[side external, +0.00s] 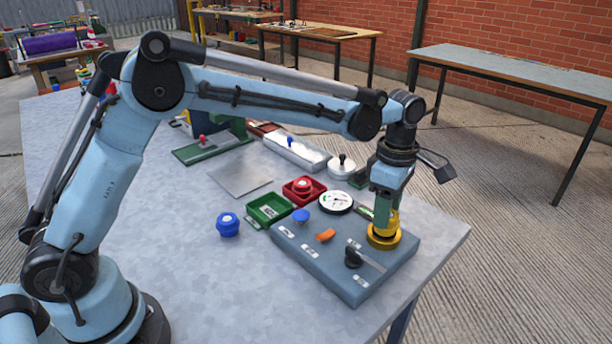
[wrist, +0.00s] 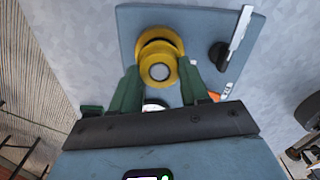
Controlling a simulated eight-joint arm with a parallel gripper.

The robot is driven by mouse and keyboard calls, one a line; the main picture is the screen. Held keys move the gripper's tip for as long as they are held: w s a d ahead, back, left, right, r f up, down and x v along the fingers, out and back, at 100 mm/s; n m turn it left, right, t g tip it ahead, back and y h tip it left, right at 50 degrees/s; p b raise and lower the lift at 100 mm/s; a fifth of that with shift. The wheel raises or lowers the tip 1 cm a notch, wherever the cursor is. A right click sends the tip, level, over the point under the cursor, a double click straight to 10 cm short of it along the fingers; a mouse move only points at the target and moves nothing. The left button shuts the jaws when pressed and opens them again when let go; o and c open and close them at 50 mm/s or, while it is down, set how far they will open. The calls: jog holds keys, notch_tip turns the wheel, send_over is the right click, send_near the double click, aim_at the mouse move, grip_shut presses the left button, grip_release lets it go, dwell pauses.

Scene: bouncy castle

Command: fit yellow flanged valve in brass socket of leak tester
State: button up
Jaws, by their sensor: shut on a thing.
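The yellow flanged valve (side external: 391,222) is between the green fingers of my gripper (side external: 384,210), at the right end of the blue-grey leak tester (side external: 325,272). In the wrist view the valve (wrist: 180,73) shows a pale round end between the fingertips (wrist: 160,80), which grip its sides. A darker gold ring, which looks like the brass socket (side external: 382,242), shows under the valve on the tester's top. In the wrist view the ring (wrist: 156,33) sticks out past the valve's upper edge. The socket's opening is hidden, and I cannot tell how far the valve sits in it.
A black knob with a pale lever (side external: 353,257) stands close to the valve on the tester, with an orange handle (side external: 325,235) and blue knob (side external: 301,216) farther left. A dial gauge (side external: 336,202), red tray (side external: 303,189) and green tray (side external: 268,208) lie behind.

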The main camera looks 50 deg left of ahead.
jog(key=shift+f, duration=1.1)
dwell(2.3)
jog(key=o, duration=1.8)
jog(key=shift+r, duration=0.1)
jog(key=shift+r, duration=3.4)
